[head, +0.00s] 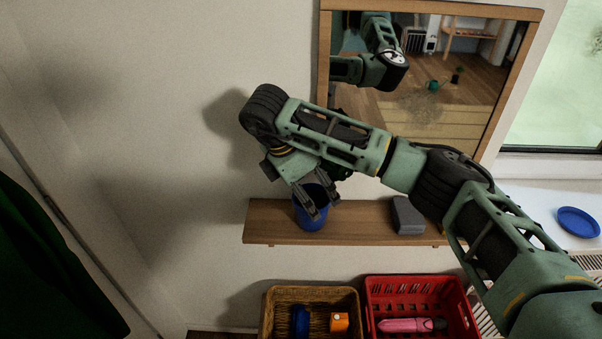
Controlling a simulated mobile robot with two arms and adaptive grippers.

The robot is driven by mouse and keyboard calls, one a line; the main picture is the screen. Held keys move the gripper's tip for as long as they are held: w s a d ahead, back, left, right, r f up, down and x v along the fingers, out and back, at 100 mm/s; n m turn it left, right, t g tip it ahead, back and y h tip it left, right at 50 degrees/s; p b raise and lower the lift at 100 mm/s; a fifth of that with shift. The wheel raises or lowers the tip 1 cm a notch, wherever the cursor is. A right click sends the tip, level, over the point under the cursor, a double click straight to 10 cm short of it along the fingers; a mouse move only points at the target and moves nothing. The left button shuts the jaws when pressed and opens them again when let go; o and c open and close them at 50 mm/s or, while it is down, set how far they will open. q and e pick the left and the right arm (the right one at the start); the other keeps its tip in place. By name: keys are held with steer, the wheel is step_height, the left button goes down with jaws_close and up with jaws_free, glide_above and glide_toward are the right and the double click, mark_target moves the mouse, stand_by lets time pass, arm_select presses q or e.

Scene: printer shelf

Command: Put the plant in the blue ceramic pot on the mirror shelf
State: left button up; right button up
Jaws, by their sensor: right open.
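The blue ceramic pot (313,224) appears to stand upright on the left part of the wooden mirror shelf (362,231). Dark green leaves (341,173) show just above and to the right of the pot, partly behind my arm. My right gripper (324,206) reaches down from above at the pot. Its fingers are apart and overlap the pot's upper part; I cannot tell whether they touch it. My right arm hides part of the plant and the pot's rim. My left gripper is not in view.
A grey box-like object (408,216) stands on the shelf right of the pot. A framed mirror (450,110) hangs above. Below are a wicker basket (312,292) and a red crate (420,285) with items. A blue plate (578,222) lies on the white surface at right.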

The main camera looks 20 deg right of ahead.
steer(key=v, duration=1)
steer(key=shift+a+b, duration=0.15)
steer(key=shift+b, duration=0.25)
